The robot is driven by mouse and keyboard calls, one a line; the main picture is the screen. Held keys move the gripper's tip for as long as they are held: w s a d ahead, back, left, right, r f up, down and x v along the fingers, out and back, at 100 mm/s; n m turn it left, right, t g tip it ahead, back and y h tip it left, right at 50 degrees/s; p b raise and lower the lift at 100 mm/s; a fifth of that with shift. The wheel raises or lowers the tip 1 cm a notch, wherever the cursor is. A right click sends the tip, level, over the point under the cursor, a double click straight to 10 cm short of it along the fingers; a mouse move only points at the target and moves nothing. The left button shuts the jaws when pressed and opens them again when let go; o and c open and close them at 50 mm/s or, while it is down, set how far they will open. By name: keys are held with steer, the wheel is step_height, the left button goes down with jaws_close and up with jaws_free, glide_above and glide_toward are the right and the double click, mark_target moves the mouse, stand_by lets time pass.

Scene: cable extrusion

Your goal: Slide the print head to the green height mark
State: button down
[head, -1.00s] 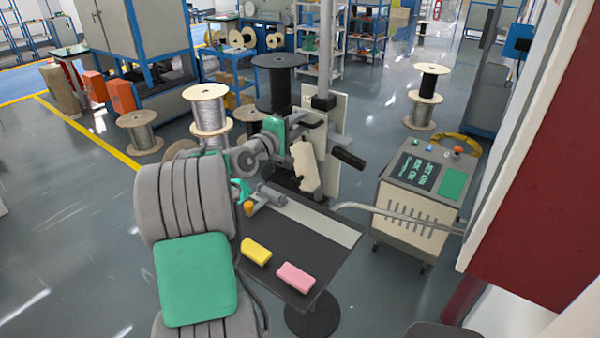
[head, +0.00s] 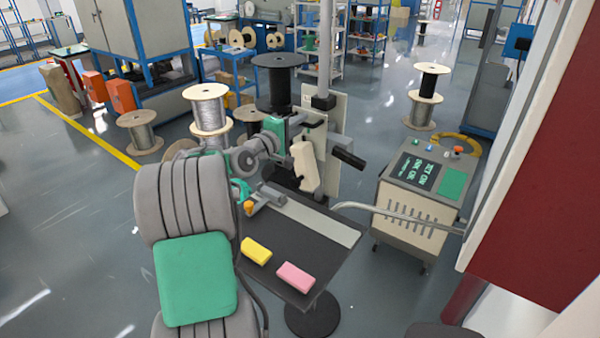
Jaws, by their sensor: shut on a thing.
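The print head appears to be the cream block (head: 304,168) on the upright stand, above the dark table, with a black handle (head: 348,158) sticking out to its right. My gripper (head: 286,152) is at the block's left side, at the end of my grey and green arm. It is shut on the print head, though its fingertips are small and mostly hidden. The pale back plate (head: 334,125) and grey post (head: 325,50) rise behind the block. I cannot make out a green height mark on the stand.
The dark table (head: 270,230) bears a yellow block (head: 257,250) and a pink block (head: 295,277) at its front. A control cabinet (head: 415,205) stands to the right, with a grey pipe (head: 400,216) running past it. A black spool (head: 278,85) stands behind the stand.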

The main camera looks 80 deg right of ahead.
mark_target(309, 130)
steer(key=shift+f, duration=0.15)
stand_by(0.4)
steer(key=shift+f+b, duration=1.7)
steer(key=shift+f, duration=0.45)
steer(key=c, duration=1.3)
jaws_free()
steer(key=shift+r, duration=0.1)
steer(key=shift+a, duration=0.1)
steer(key=b+v, duration=0.2)
steer(key=v, duration=0.6)
